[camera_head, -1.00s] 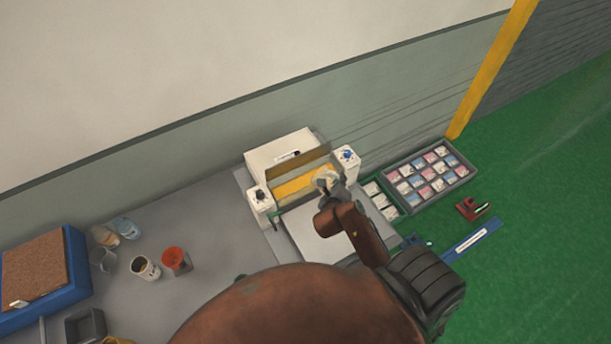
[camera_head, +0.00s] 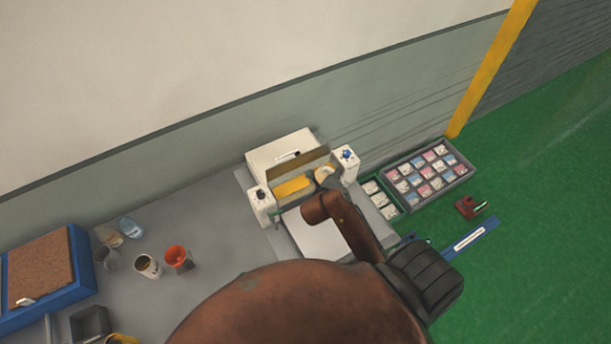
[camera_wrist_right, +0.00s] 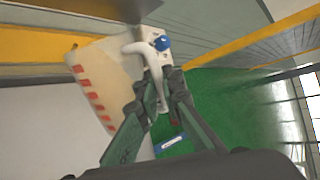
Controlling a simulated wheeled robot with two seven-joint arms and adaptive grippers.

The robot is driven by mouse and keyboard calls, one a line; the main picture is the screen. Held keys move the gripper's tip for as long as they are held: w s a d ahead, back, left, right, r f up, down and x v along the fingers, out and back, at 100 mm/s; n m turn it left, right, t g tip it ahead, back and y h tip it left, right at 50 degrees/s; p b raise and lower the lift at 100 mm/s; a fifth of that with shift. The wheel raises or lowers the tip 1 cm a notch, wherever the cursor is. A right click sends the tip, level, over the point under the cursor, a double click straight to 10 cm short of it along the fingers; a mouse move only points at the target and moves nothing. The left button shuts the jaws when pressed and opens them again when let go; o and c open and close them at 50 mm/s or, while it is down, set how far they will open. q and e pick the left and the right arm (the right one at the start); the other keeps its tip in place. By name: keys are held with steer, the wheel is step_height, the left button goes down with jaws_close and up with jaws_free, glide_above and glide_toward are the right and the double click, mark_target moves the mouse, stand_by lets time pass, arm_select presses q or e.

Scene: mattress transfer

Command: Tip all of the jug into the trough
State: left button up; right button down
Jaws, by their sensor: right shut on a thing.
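The jug (camera_head: 324,174) shows as a small pale shape at the right end of the trough, partly hidden by my right arm. My right gripper (camera_wrist_right: 163,88) is shut on its white curved handle (camera_wrist_right: 150,58) in the right wrist view. The trough (camera_head: 292,187) is a yellow strip between the two white end housings of a machine, under a brown panel. It also shows as a yellow band in the right wrist view (camera_wrist_right: 35,44). Whether anything flows from the jug is too small to tell. My left gripper is not in view.
White end housings with a black knob (camera_head: 261,196) and a blue knob (camera_head: 347,155) flank the trough. Trays of packets (camera_head: 392,207) stand right. Cups (camera_head: 148,266), an orange funnel-like cup (camera_head: 176,255) and a blue-edged box (camera_head: 80,262) stand left.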

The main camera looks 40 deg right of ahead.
steer(key=shift+w+a+r+n+g, duration=0.15)
steer(key=shift+w+r, duration=0.1)
steer(key=shift+w, duration=0.2)
steer(key=shift+w+a+r+n+g, duration=0.15)
steer(key=shift+w+r, duration=0.05)
steer(key=shift+w, duration=0.2)
steer(key=shift+w+a+r+g, duration=0.15)
steer(key=shift+w+a+r, duration=0.05)
steer(key=shift+w, duration=0.25)
steer(key=shift+w+a+r+g, duration=0.15)
steer(key=shift+w+r, duration=0.05)
steer(key=shift+w, duration=0.2)
steer(key=shift+w+a+r+n+g+h, duration=0.2)
steer(key=shift+w+r+n+g, duration=0.15)
steer(key=shift+w, duration=0.2)
steer(key=shift+w+a+r+n+g+h, duration=0.25)
steer(key=shift+w+n, duration=0.15)
steer(key=shift+w, duration=0.15)
steer(key=shift+w+a+r+n+g+h, duration=0.15)
steer(key=shift+w+r+n+g, duration=0.15)
steer(key=shift+w, duration=0.25)
stand_by(1.6)
steer(key=shift+f, duration=0.1)
